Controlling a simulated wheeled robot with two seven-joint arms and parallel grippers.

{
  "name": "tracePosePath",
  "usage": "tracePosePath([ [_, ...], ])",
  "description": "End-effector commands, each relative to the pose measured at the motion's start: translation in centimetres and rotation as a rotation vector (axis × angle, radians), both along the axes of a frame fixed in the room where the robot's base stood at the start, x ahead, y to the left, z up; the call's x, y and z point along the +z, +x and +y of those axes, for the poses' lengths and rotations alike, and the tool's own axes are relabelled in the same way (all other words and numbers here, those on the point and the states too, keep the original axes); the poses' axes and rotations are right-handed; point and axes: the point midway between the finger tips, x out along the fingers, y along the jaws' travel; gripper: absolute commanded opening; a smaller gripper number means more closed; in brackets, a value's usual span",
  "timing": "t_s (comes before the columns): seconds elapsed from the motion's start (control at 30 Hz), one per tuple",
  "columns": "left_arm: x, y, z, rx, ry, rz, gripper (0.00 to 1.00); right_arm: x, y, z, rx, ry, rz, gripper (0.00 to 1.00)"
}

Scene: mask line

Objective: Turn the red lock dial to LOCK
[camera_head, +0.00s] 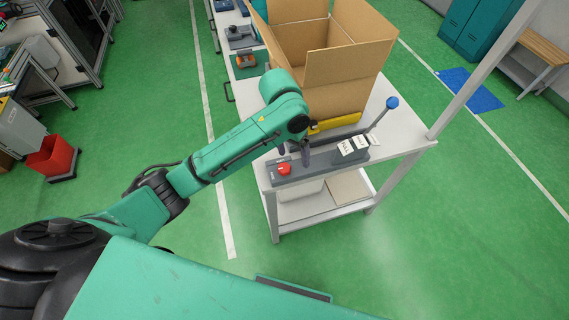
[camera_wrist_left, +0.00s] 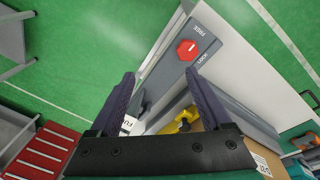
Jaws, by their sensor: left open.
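The red lock dial (camera_head: 284,168) sits on the left end of a grey block (camera_head: 318,168) on the white table. In the left wrist view the red dial (camera_wrist_left: 188,49) is an octagonal knob with a small white mark, beside the printed words FREE and LOCK. I cannot tell exactly which word the mark points to. My left gripper (camera_head: 294,152) is just above and behind the dial, its fingers apart and empty. In the left wrist view the open fingers (camera_wrist_left: 160,74) point toward the block, with the dial beyond the right fingertip, apart from it. My right gripper is not in view.
A lever with a blue knob (camera_head: 392,102) rises from the block's right side. A large open cardboard box (camera_head: 340,75) stands behind, with a yellow item (camera_head: 335,123) in front of it. A table post (camera_head: 480,72) rises at the right. The floor in front is clear.

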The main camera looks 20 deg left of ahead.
Motion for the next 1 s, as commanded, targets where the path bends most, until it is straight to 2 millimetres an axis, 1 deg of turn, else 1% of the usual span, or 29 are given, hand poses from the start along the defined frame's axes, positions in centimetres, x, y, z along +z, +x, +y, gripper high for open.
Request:
tracePosePath([
  [0.03, 1.0, 1.2, 1.0, 0.026, 0.045, 0.01, 0.82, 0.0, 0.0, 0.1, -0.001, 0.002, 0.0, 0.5],
  [0.1, 2.0, 2.1, 2.2, 0.069, 0.094, 0.036, 0.82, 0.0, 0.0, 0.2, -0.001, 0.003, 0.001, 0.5],
  [0.17, 2.7, 2.6, 3.0, 0.099, 0.124, 0.051, 0.82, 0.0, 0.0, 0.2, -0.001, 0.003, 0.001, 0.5],
  [0.23, 2.8, 2.7, 3.4, 0.116, 0.138, 0.063, 0.82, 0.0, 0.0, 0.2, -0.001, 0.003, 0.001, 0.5],
  [0.3, 2.4, 2.7, 3.4, 0.12, 0.141, 0.068, 0.82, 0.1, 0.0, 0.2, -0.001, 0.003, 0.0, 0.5],
  [0.37, 1.5, 2.6, 3.4, 0.118, 0.14, 0.069, 0.82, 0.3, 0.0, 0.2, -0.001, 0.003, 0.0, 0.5],
  [0.47, -0.6, 2.6, 3.4, 0.117, 0.14, 0.069, 0.82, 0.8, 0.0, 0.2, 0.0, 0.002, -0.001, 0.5],
  [0.7, -7.2, 2.6, 3.3, 0.117, 0.137, 0.067, 0.82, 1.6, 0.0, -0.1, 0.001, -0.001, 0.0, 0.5],
  [0.8, -9.4, 2.7, 3.3, 0.116, 0.138, 0.064, 0.82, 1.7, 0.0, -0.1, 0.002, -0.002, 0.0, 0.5],
  [0.9, -10.8, 2.7, 3.3, 0.115, 0.136, 0.063, 0.82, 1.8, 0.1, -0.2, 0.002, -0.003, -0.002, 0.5],
  [1.0, -11.5, 2.8, 3.3, 0.115, 0.137, 0.062, 0.82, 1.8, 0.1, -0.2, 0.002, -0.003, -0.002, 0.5],
])
